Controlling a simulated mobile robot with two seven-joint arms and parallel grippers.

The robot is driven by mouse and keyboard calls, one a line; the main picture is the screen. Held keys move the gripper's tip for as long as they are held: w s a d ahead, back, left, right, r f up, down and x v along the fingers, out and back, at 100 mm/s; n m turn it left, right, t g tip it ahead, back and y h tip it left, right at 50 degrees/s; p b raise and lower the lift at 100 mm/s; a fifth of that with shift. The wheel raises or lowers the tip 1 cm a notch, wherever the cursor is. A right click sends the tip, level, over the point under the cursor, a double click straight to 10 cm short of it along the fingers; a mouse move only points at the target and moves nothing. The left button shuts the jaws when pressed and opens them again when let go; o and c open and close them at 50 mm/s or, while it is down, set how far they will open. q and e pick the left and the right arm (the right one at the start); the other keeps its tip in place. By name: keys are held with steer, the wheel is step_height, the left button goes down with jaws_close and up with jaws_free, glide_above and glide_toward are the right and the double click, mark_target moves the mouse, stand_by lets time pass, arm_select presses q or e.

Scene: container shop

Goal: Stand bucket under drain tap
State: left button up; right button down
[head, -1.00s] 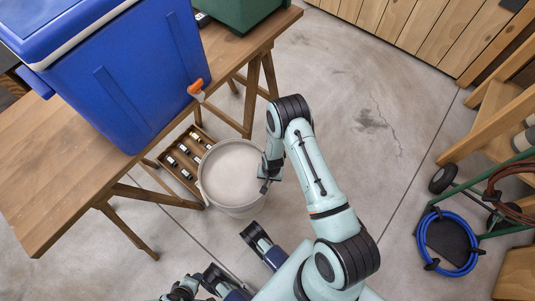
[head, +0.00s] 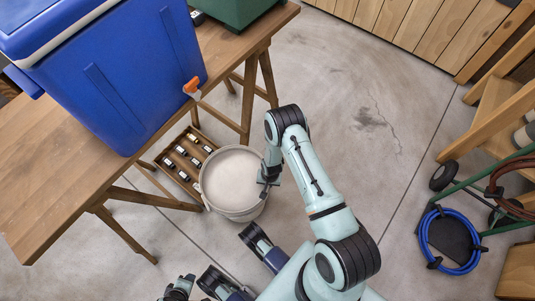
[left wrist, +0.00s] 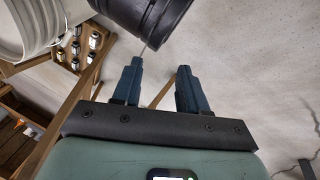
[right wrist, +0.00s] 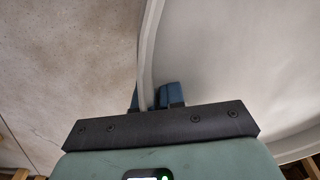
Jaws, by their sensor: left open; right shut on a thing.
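The pale grey bucket (head: 232,176) is upright, open at the top, on the near side of the wooden table. It also shows in the left wrist view (left wrist: 38,28). My right gripper (head: 266,182) is shut on the bucket's right rim; the right wrist view shows the wall between the fingers (right wrist: 152,97). I cannot tell whether the bucket's base touches the floor. The orange drain tap (head: 192,85) is low on the blue cooler (head: 125,85), up and left of the bucket in the head view. My left gripper (left wrist: 160,85) is open and empty.
A wooden crate of small bottles (head: 184,158) lies beside the bucket, partly under the table (head: 60,190). Trestle legs (head: 247,105) stand behind it. A green cart with a blue hose (head: 428,240) is at right. The middle floor is clear.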

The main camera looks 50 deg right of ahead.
steer(key=c, duration=1.2)
jaws_free()
steer(key=shift+c, duration=0.2)
steer(key=shift+r, duration=0.2)
arm_select(q)
steer(key=s+d+r+g+h+p, duration=0.1)
steer(key=s+d+r+p, duration=0.1)
steer(key=s+r+p, duration=0.1)
steer(key=shift+s+d+r+g+p, duration=0.4)
steer(key=shift+s+r, duration=0.15)
steer(key=shift+s, duration=0.7)
arm_select(e)
step_height(320, 180, up, 12)
steer(key=shift+s+d, duration=0.25)
steer(key=shift+s, duration=0.15)
steer(key=shift+f, duration=0.1)
